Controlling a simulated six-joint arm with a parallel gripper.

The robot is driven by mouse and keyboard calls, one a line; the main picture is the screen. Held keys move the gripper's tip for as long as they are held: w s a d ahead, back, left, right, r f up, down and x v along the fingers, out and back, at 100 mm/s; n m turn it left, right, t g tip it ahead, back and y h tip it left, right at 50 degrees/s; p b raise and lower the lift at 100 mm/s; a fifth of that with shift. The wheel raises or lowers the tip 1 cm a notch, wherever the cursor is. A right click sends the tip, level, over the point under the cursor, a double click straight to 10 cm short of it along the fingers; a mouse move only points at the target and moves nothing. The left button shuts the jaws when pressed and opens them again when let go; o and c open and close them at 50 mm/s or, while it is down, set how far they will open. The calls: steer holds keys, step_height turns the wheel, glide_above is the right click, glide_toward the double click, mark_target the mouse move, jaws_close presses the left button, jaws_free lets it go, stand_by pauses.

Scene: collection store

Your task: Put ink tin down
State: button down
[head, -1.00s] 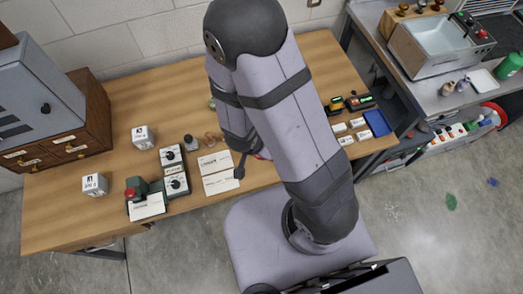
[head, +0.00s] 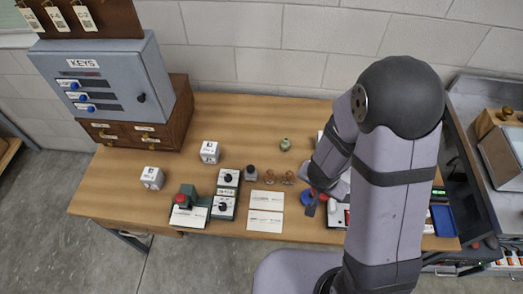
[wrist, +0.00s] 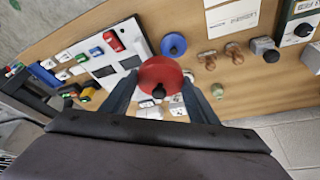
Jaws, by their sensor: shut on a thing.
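A round red tin (wrist: 160,74) with a small dark knob sits between the fingers of my gripper (wrist: 159,84) in the wrist view. My gripper is shut on this ink tin and holds it over the wooden table (wrist: 215,75). In the head view my gripper (head: 313,203) is over the right part of the table, and my arm hides most of the tin. A round blue tin (wrist: 173,44) lies on the table just beyond the red one; a bit of it shows in the head view (head: 305,198).
A white board (wrist: 115,55) with dark panels and small coloured blocks lies beside the blue tin. Wooden stamps (head: 280,178), white cards (head: 266,200) and switch boxes (head: 226,192) stand to the left. Bare wood lies behind the stamps, around a small green jar (head: 285,144).

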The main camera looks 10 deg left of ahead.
steer(key=w+d+r+n+y+b, duration=0.2)
steer(key=w+d+n+b, duration=0.15)
steer(key=d+n, duration=0.2)
steer(key=w+a+f+n+b, duration=0.2)
steer(key=w+a+b, duration=0.2)
steer(key=w, duration=0.6)
steer(key=w+a+f+n+y+b, duration=0.1)
steer(key=w+a+f+b, duration=0.3)
steer(key=a, duration=0.4)
steer(key=w+a+f+n+b, duration=0.1)
steer(key=w+a+b, duration=0.45)
steer(key=a, duration=0.25)
steer(key=w+a+f+n+y+b, duration=0.1)
steer(key=w+a+f+b, duration=0.3)
steer(key=a, duration=0.4)
steer(key=shift+w+f+p, duration=0.15)
steer(key=shift+f+p, duration=0.3)
steer(key=shift+f, duration=1)
steer(key=shift+w+f+p, duration=0.2)
steer(key=shift+f+p, duration=0.25)
steer(key=shift+f, duration=1)
steer(key=shift+w+f+p, duration=0.15)
steer(key=shift+f+p, duration=0.3)
steer(key=shift+f, duration=1)
steer(key=shift+f, duration=0.2)
steer(key=c, duration=0.7)
jaws_free()
steer(key=shift+c, duration=0.2)
steer(key=shift+o, duration=0.2)
